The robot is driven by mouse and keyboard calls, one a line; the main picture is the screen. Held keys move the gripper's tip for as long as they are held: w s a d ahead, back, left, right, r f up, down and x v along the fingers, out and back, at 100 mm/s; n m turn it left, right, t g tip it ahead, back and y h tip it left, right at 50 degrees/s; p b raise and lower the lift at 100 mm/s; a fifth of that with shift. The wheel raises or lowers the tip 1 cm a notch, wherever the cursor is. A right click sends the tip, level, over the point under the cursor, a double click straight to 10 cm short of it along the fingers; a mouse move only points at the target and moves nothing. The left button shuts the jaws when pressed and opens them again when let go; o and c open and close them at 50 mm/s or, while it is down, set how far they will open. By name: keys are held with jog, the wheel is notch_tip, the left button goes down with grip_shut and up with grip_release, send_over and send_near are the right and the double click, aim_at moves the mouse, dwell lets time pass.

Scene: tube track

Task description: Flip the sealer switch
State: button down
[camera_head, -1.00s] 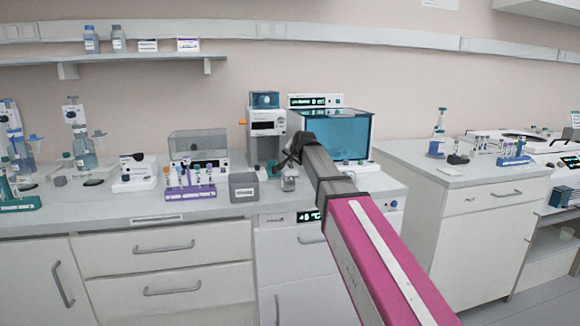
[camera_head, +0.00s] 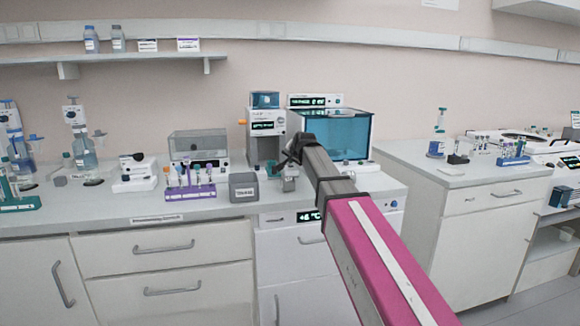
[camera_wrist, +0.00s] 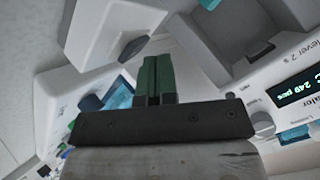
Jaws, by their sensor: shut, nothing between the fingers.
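A tall grey-and-white benchtop machine (camera_head: 265,148) with a lit display and an orange part on its left side stands at the back of the bench; it looks like the sealer. My gripper (camera_head: 287,158) is in front of its lower right side. In the wrist view the green fingers of my gripper (camera_wrist: 156,68) are shut with nothing between them, pointing into a gap between white and grey housings. A lit display (camera_wrist: 297,88) and a round knob (camera_wrist: 262,124) show at the right there. I cannot tell which part is the switch, or whether the fingers touch anything.
A teal-windowed cabinet (camera_head: 345,135) stands just right of the machine, partly behind my arm. A grey box (camera_head: 243,188) and a purple tube rack (camera_head: 190,191) stand to the left on the bench. A shelf (camera_head: 120,59) hangs above at the left.

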aim_at(292, 166)
jog(key=shift+s+r, duration=0.1)
jog(key=shift+r, duration=0.5)
jog(key=shift+r, duration=0.1)
jog(key=shift+s+d+r, duration=0.1)
jog(key=shift+s+r, duration=0.1)
jog(key=shift+r, duration=1)
jog(key=shift+s+d+r, duration=0.1)
jog(key=shift+s+r, duration=0.1)
jog(key=shift+r, duration=0.95)
jog(key=shift+a, duration=0.1)
